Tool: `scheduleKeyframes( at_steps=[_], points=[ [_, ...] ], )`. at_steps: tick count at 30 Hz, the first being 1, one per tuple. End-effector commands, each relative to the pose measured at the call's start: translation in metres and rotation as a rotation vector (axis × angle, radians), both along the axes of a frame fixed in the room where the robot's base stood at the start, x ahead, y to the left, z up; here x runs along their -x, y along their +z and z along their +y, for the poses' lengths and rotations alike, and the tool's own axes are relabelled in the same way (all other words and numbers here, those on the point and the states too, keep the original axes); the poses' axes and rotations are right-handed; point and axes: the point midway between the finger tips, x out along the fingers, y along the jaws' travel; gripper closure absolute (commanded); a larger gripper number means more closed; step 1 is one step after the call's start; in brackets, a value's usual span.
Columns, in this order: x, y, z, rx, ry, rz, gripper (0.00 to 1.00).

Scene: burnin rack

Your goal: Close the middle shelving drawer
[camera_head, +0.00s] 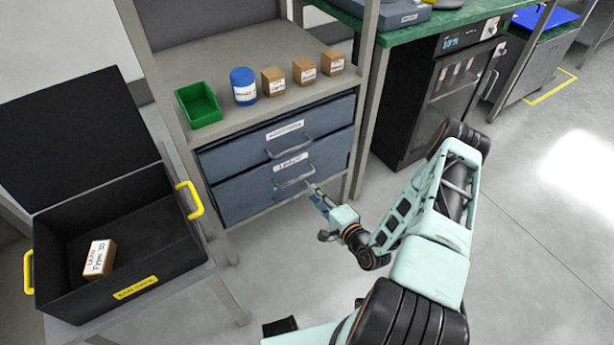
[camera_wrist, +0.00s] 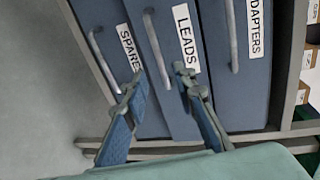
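The shelving unit has three stacked blue-grey drawers with bar handles. The middle drawer, labelled LEADS (camera_wrist: 176,110), has its handle (camera_wrist: 155,45) in the middle of the wrist view. In the head view the middle drawer (camera_head: 240,194) appears to stand out a little past the top one and covers the bottom drawer. How far it is out is hard to tell. My gripper (camera_head: 316,191) is in front of the drawers. In the wrist view my gripper (camera_wrist: 158,82) is open and empty, its fingertips on either side of the lower end of the LEADS handle; contact cannot be told.
The ADAPTERS drawer (camera_wrist: 232,100) and SPARE drawer (camera_wrist: 108,50) flank it in the wrist view. A green bin (camera_head: 199,105), blue jar (camera_head: 243,87) and small boxes stand on the shelf above. A black crate (camera_head: 150,255) stands left. Floor to the right is clear.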

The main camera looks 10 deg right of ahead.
Motion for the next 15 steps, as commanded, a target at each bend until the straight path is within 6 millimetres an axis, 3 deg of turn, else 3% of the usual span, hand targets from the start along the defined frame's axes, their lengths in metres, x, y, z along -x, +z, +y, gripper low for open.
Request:
scheduleKeyframes(
  at_steps=[7, 15],
  points=[
    [-0.011, -0.005, 0.006, 0.027, 0.007, -0.006, 0.75],
    [-0.057, -0.016, 0.021, 0.026, 0.005, -0.006, 0.75]
  ],
)
